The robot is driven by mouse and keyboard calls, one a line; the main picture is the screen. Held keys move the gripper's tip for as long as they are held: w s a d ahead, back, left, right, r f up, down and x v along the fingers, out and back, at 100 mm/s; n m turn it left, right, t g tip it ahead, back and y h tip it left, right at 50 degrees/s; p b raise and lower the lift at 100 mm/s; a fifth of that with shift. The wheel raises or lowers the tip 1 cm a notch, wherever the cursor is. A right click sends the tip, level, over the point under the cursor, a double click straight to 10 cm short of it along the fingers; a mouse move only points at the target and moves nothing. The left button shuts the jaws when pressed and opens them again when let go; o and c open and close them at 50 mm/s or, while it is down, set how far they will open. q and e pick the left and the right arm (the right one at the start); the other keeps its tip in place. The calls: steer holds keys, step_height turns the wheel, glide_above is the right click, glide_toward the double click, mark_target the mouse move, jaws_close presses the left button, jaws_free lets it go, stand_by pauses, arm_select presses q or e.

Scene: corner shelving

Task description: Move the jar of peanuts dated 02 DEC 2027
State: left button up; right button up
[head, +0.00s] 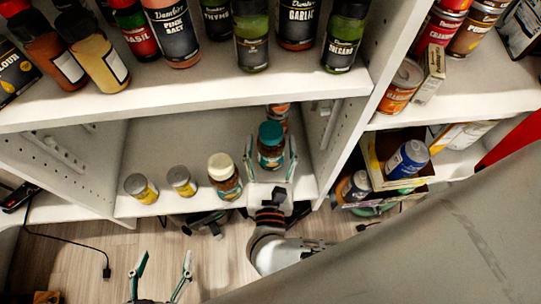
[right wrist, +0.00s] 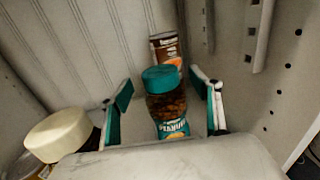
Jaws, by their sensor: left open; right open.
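A jar with a teal lid (head: 271,137) and brown contents stands upright on the lower shelf. It also shows in the right wrist view (right wrist: 166,103), where its teal label seems to read peanuts. My right gripper (head: 271,160) is open, with one finger on each side of this jar. In the right wrist view gaps show between the jar and both fingers (right wrist: 163,98). A similar jar with a cream lid (head: 224,175) stands to its left, also in the right wrist view (right wrist: 60,135). No date is readable on either jar. My left gripper (head: 163,262) is open and empty, below the shelf front.
Two small yellow jars (head: 140,188) (head: 181,181) stand further left on the lower shelf (head: 85,150). An upper shelf with several spice jars overhangs it. A perforated side panel (head: 345,130) borders the right.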

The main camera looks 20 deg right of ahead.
steer(key=shift+x, duration=1.5)
steer(key=c, duration=1.7)
steer(key=shift+s, duration=0.1)
